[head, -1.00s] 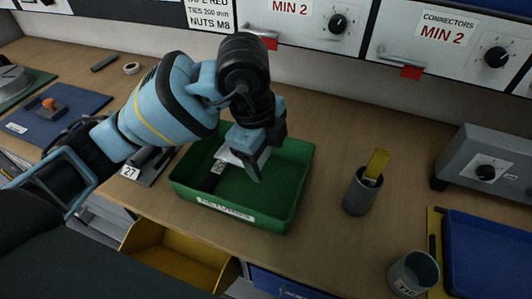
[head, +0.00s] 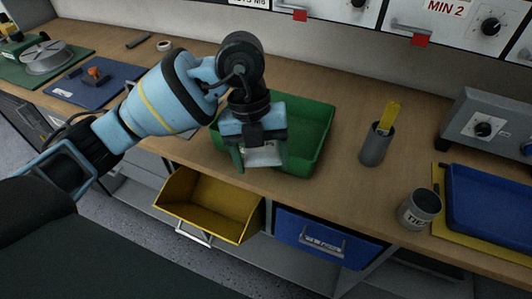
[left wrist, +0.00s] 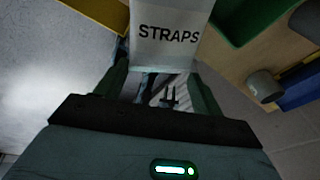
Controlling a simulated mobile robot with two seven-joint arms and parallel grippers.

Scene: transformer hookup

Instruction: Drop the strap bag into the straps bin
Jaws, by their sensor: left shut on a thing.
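My left gripper (head: 262,166) is shut on the strap bag, a pale bag (head: 263,153) held in front of the green tray (head: 318,135). In the left wrist view the bag (left wrist: 167,48) reads STRAPS and hangs between the fingers. A yellow open bin (head: 210,207) sticks out below the bench edge, below and left of the gripper. A blue bin (head: 325,240) is to its right. I cannot read which bin is for straps. My right gripper is not in view.
A grey cup with a yellow item (head: 375,148) and a grey TIES can (head: 419,208) stand right of the green tray. A blue tray (head: 490,205) is at far right. Floor shows below the bins at left.

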